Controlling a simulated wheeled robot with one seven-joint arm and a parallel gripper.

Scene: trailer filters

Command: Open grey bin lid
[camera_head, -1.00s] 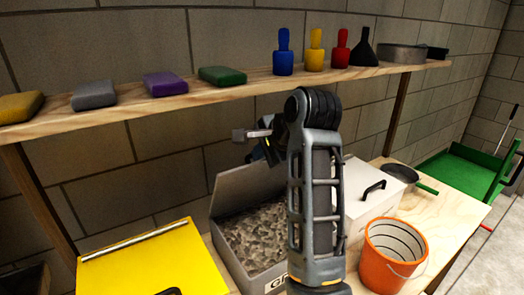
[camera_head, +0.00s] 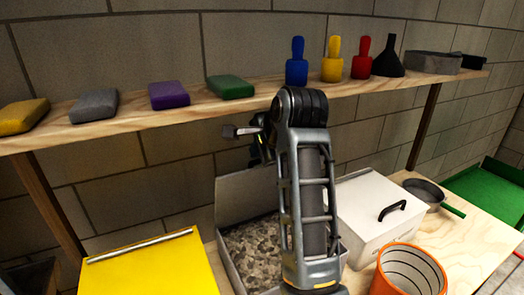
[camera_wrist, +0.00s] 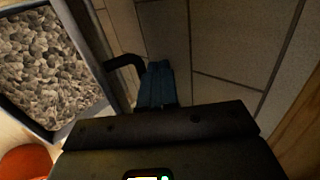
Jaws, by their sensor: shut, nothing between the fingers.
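The grey bin (camera_head: 231,272) stands on the workbench, full of gravel (camera_head: 258,245). Its lid (camera_head: 246,196) is raised, standing up at the bin's back towards the wall. My arm covers the bin's right part in the head view. In the wrist view the gravel (camera_wrist: 45,62) shows at left. My gripper (camera_wrist: 158,84) is shut and empty. It is beside a black handle (camera_wrist: 126,63), on the wall side of the raised lid. I cannot tell whether the fingers touch the handle.
A yellow lidded bin (camera_head: 150,268) is left of the grey bin. A white bin (camera_head: 372,215) and an orange bucket (camera_head: 411,272) are to its right. A wooden shelf (camera_head: 130,117) with blocks and coloured tools runs above, along the block wall.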

